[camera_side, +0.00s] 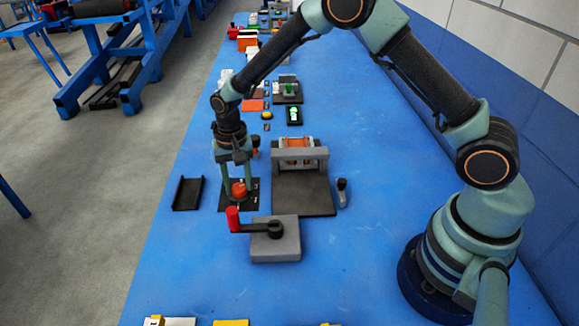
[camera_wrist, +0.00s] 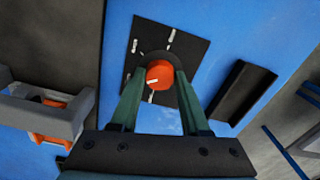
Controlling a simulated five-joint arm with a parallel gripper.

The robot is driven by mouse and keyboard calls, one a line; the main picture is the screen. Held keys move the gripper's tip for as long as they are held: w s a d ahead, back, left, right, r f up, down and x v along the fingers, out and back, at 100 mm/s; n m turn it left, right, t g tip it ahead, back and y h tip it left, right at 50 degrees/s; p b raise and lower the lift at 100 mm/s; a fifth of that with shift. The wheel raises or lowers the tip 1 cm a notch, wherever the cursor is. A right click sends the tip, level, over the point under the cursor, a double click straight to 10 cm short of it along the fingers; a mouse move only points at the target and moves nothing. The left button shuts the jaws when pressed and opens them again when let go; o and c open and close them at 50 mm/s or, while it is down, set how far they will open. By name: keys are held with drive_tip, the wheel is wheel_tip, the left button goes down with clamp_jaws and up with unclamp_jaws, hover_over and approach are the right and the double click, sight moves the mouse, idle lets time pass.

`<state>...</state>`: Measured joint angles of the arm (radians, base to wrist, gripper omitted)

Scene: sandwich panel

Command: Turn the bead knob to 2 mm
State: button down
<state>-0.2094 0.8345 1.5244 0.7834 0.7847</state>
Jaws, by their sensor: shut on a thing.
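The bead knob (camera_side: 239,188) is orange and sits on a dark plate with white marks (camera_side: 225,204) on the blue bench. In the wrist view the knob (camera_wrist: 161,74) shows a white pointer line aimed to the left. White marks stand on the dark plate (camera_wrist: 136,88) around it, too small to read. My gripper (camera_side: 238,190) points straight down over the plate. Its two green fingers, also in the wrist view (camera_wrist: 161,80), are closed on either side of the knob. The knob's lower part is partly hidden by the fingers.
A grey press with orange rollers (camera_side: 297,160) stands right of the plate. A grey block with a red-handled crank (camera_side: 275,245) lies in front. A black tray (camera_side: 187,193) lies to the left, and a small dark-topped bottle (camera_side: 342,192) to the right.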

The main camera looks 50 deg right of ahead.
sight(238, 186)
drive_tip(key=shift+w+m, duration=0.1)
drive_tip(key=shift+m, duration=0.4)
drive_tip(key=shift+c, duration=1.9)
unclamp_jaws()
drive_tip(key=shift+r, duration=0.1)
wheel_tip(238, 186, up, 12)
